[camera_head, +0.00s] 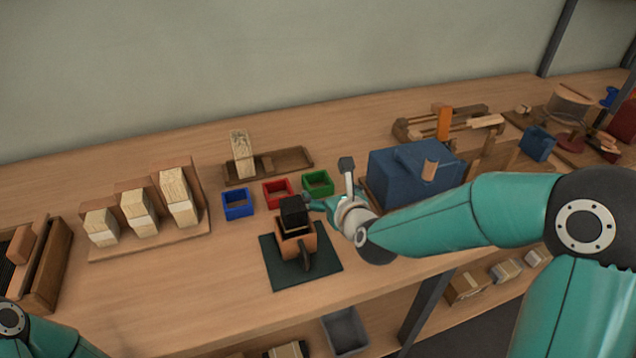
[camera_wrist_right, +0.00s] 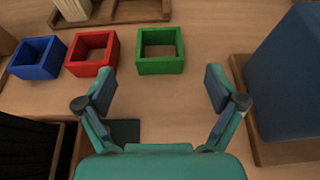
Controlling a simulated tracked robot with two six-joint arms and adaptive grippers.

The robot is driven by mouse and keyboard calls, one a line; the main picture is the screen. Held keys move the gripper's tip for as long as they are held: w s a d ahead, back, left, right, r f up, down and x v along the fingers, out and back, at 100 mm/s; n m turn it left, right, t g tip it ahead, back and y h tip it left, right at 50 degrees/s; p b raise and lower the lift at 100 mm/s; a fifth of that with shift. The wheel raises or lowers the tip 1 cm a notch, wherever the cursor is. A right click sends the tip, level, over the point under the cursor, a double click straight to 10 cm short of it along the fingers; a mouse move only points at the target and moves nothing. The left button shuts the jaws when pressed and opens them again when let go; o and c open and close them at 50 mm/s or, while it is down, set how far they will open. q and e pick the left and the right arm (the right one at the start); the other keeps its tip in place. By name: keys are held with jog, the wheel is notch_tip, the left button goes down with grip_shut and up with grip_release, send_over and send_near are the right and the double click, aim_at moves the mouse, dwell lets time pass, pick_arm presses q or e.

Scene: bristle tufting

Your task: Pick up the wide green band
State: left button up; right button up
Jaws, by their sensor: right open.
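The wide green band (camera_head: 317,182) is a hollow square ring lying on the table, right of the red and blue bands. In the right wrist view the green band (camera_wrist_right: 160,51) lies ahead of my right gripper (camera_wrist_right: 160,85). That gripper is open and empty, and its two fingers are spread wider than the band. In the head view my right gripper (camera_head: 318,203) is just in front of the green band, and the two look apart. My left gripper is not in view; only part of my left arm shows at the bottom left corner.
A red band (camera_head: 277,193) and a blue band (camera_head: 237,204) lie to the left. A brown holder with a black block (camera_head: 294,212) stands on a dark mat (camera_head: 323,264) close in front. A large blue block (camera_head: 383,182) stands to the right. A wooden rack (camera_head: 294,160) lies behind.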

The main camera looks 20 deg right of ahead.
aim_at(314, 177)
jog(key=x, duration=0.8)
jog(key=shift+p, duration=0.4)
jog(key=c, duration=0.9)
